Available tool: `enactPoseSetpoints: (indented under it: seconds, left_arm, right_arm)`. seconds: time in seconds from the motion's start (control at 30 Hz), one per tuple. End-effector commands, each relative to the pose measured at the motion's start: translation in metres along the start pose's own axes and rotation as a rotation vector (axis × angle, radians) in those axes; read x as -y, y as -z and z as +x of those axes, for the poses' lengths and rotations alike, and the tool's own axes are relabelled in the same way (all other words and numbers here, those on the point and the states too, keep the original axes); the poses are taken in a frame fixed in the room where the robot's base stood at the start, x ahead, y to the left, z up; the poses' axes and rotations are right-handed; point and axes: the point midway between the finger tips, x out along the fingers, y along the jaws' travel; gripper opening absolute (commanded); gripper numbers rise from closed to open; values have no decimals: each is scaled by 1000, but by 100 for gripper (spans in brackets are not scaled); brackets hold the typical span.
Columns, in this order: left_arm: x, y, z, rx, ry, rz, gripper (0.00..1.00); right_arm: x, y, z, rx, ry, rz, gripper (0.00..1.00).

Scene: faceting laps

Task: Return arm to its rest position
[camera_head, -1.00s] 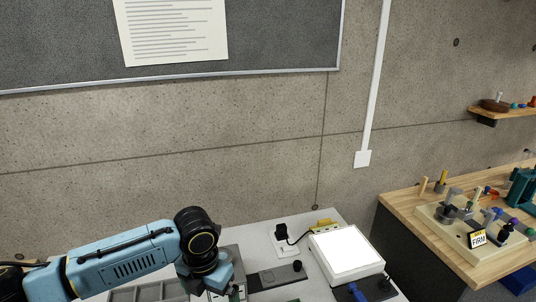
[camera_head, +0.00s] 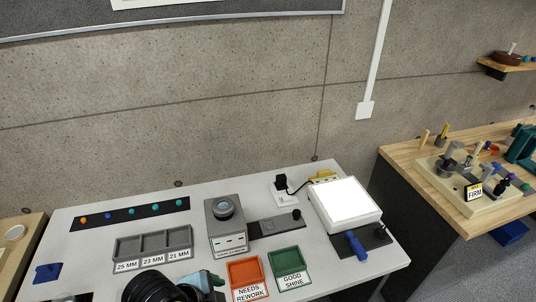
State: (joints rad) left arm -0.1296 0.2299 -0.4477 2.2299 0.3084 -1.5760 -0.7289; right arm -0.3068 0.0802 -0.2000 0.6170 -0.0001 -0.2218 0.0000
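My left arm shows at the bottom edge in the head view, as a black round joint and a light blue wrist part beside it. The end of my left gripper (camera_head: 211,279) is small and partly cut off by the frame, beside the orange tray marked "NEEDS REWORK" (camera_head: 245,272). I cannot tell if its fingers are open or shut, and I see nothing clearly held. My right gripper is not in view.
On the grey table stand a strip of coloured stones (camera_head: 130,213), a sorting tray (camera_head: 153,244) marked 25, 23 and 21 MM, a grey device (camera_head: 226,226), a green tray (camera_head: 285,262) and a white light box (camera_head: 345,204). A wooden bench (camera_head: 410,152) is at right.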

Motion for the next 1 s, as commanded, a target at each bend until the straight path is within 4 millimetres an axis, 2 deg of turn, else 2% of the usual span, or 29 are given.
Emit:
enactPoseSetpoints:
  seconds: [0.03,0.1,0.2,0.53,0.87,1.0]
  left_arm:
    - [-8,-16,-5,19,17,-148,100]
    - [-13,-36,-12,49,52,-332,100]
    - [-20,-62,-22,90,100,-550,100]
    - [-49,-138,-59,220,270,-1083,100]
    - [-52,-168,28,246,244,-1081,100]
    - [-62,-187,76,263,228,-1080,100]
  right_arm:
    - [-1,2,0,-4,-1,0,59]
    - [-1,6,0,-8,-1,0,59]
    - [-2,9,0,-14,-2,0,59]
    - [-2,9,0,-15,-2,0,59]
    - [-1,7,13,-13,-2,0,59]
    - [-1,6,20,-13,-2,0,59]
